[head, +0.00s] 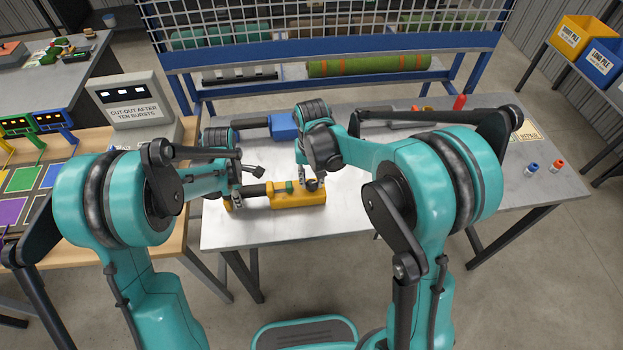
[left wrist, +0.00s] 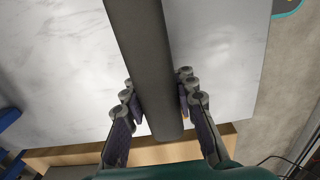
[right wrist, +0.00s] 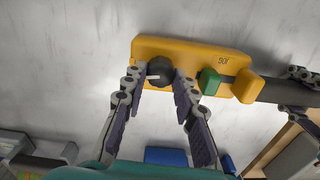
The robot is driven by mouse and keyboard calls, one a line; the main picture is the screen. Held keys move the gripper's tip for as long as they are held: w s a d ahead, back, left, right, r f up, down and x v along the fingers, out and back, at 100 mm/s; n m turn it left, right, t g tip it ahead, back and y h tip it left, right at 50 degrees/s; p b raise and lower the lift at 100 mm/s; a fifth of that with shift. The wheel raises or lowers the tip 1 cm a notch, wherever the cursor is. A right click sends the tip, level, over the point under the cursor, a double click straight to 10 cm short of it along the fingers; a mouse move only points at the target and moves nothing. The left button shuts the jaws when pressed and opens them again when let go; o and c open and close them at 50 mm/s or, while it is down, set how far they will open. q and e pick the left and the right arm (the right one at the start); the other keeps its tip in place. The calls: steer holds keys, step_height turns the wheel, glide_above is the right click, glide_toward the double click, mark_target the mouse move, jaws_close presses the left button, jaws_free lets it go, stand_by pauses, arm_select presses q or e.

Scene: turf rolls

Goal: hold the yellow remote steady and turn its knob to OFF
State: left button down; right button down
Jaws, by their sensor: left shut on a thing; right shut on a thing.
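The yellow remote (head: 299,198) lies on the pale table, with its dark grey handle to the left. My left gripper (head: 238,196) is shut on the handle; in the left wrist view the handle (left wrist: 145,50) runs between its fingers (left wrist: 158,100). The right wrist view shows the remote's body (right wrist: 200,54) with a round dark knob (right wrist: 160,68) and a green part (right wrist: 209,81). A white line on the knob points left in that view. My right gripper (right wrist: 158,78) is shut on the knob, one finger on each side. Any OFF marking is not readable.
A blue tool (head: 282,127) lies just behind the remote. A red-topped item (head: 459,102) and small blue (head: 532,168) and orange (head: 557,166) pieces are at the table's right. A wooden bench with a grey cut-out box (head: 133,103) adjoins at left. The table's front right is clear.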

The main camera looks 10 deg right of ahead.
mark_target(312, 182)
steer(key=shift+m, duration=1)
steer(key=c, duration=1.2)
jaws_free()
step_height(312, 182, up, 12)
steer(key=shift+r, duration=0.1)
